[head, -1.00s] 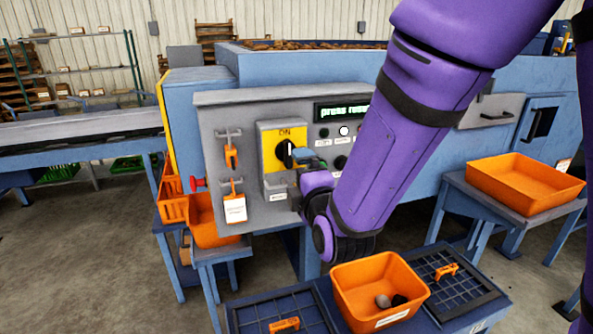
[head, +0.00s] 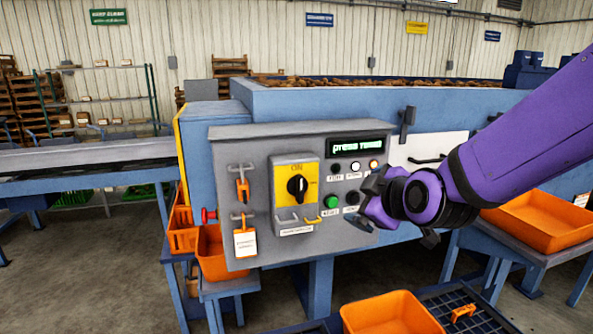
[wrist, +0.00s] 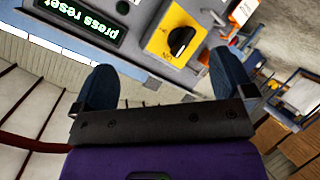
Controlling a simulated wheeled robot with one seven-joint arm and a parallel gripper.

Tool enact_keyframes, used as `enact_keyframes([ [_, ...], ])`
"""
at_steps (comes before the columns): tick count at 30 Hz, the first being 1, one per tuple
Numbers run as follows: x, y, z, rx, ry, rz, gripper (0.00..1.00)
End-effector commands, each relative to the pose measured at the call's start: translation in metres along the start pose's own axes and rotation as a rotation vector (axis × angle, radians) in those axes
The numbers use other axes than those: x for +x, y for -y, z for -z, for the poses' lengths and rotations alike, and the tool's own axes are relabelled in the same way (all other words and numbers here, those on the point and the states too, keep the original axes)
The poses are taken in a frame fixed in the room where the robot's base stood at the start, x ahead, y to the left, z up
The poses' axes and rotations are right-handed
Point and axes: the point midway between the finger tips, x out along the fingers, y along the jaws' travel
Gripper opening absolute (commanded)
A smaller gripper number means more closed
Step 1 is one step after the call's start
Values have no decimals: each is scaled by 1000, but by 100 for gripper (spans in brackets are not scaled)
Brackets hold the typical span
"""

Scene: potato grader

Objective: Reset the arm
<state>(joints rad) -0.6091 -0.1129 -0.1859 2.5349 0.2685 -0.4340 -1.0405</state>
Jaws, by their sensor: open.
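My gripper (head: 372,197) is at the right side of the grey control panel (head: 233,160) in the head view, partly hidden by my own wrist. In the wrist view my gripper (wrist: 165,92) has its two dark fingers wide apart with nothing between them. My purple arm (head: 530,140) reaches in from the right. The black rotary switch (head: 297,187) sits on a yellow plate below "ON"; it also shows in the wrist view (wrist: 181,41). The display (head: 357,148) reads "press reset". A green button (head: 331,202) and a dark button (head: 352,198) are just left of my gripper.
An orange bin (head: 390,314) stands below the panel on a blue stand. Another orange tray (head: 540,217) is on a table at the right. Grey floor lies open at the left.

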Motion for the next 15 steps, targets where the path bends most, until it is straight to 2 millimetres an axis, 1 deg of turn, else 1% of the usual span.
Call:
enact_keyframes([
  [1, -15, -12, -6, 76, 23, 22, 100],
  [5, -51, -25, -24, 262, 108, 98, 100],
  [6, -63, -28, -30, 316, 138, 115, 100],
  [8, -83, -32, -38, 398, 189, 137, 100],
  [9, -97, -34, -44, 451, 225, 149, 100],
  [11, -118, -37, -53, 531, 282, 159, 100],
  [15, -170, -36, -74, 711, 434, 157, 100],
])
